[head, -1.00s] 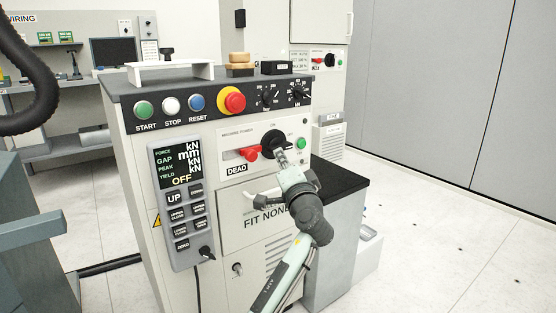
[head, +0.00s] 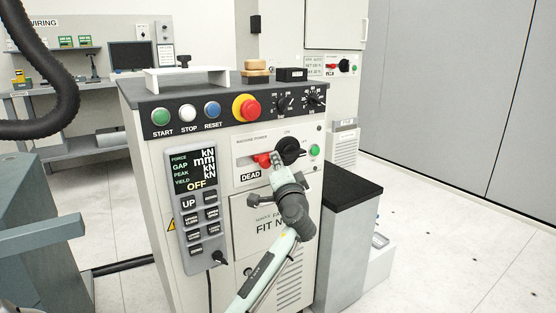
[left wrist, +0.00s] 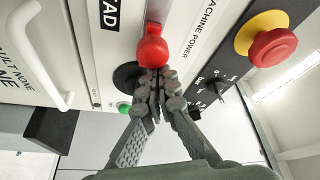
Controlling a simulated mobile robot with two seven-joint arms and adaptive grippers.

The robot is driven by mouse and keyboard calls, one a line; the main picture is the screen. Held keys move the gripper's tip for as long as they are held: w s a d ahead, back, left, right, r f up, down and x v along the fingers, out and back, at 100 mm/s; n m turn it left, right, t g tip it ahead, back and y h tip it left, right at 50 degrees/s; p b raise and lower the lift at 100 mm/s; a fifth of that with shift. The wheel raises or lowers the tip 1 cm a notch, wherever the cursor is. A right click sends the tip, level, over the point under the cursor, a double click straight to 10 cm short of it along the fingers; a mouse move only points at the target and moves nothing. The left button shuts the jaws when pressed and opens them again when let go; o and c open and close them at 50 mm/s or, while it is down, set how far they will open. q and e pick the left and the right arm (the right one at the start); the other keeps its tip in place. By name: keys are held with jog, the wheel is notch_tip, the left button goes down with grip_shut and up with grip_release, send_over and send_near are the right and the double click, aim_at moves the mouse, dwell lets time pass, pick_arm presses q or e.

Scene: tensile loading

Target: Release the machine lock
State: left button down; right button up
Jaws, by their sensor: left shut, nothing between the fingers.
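The black knob (left wrist: 127,75) is partly hidden behind the fingers. My right gripper is not in view.
A red-and-yellow emergency stop (head: 246,107) sits above the panel, beside start, stop and reset buttons. A grey keypad pendant (head: 195,208) hangs at the left. A black-topped block (head: 352,193) stands at the right.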

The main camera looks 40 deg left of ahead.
aim_at(262, 163)
pick_arm(q)
jog(key=shift+s+a+p, duration=0.15)
jog(key=shift+s+a, duration=0.1)
jog(key=shift+s, duration=0.4)
jog(key=shift+s+a+p, duration=0.1)
jog(key=shift+s+a, duration=0.15)
jog(key=shift+s, duration=0.35)
jog(key=shift+s+a+p, duration=0.15)
jog(key=shift+s+a, duration=0.1)
jog(key=shift+s, duration=0.4)
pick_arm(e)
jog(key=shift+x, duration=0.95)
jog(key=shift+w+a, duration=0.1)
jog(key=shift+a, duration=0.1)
